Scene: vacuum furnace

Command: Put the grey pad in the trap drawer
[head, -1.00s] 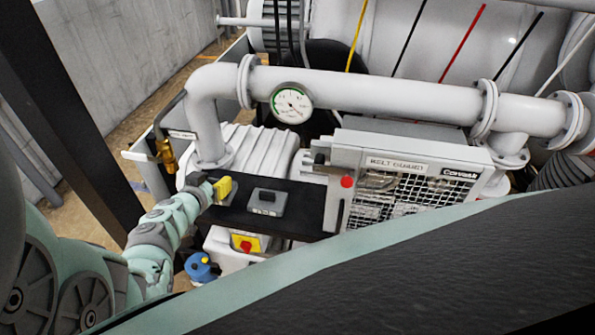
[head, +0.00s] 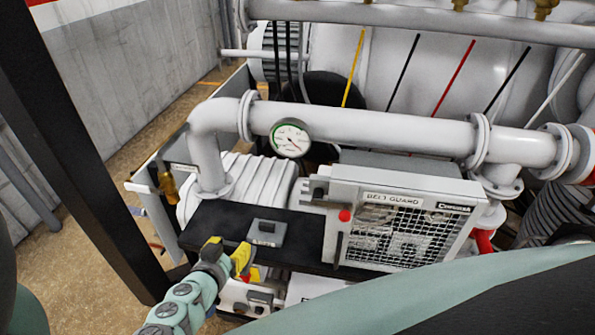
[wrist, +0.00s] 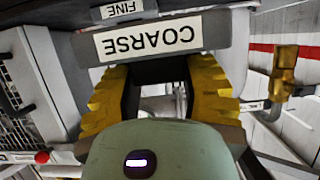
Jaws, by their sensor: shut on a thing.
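My gripper (head: 240,258) has yellow fingers and is at the front edge of the black bench, just left of a grey block (head: 266,228). In the wrist view its fingers (wrist: 158,72) are shut at a grey piece labelled COARSE (wrist: 150,38), with a dark part between the tips. I cannot tell whether this piece is a drawer front or something else. A second label, FINE (wrist: 122,9), shows beyond it. The grey block on the bench carries a small label too blurred to read. I cannot surely identify the grey pad or the trap drawer.
The belt guard (head: 395,222) stands right of the block on the bench (head: 300,238). A large white pipe (head: 400,130) with a gauge (head: 290,138) runs behind. A brass valve (head: 168,186) hangs at the left. A dark post (head: 85,160) crosses the left side.

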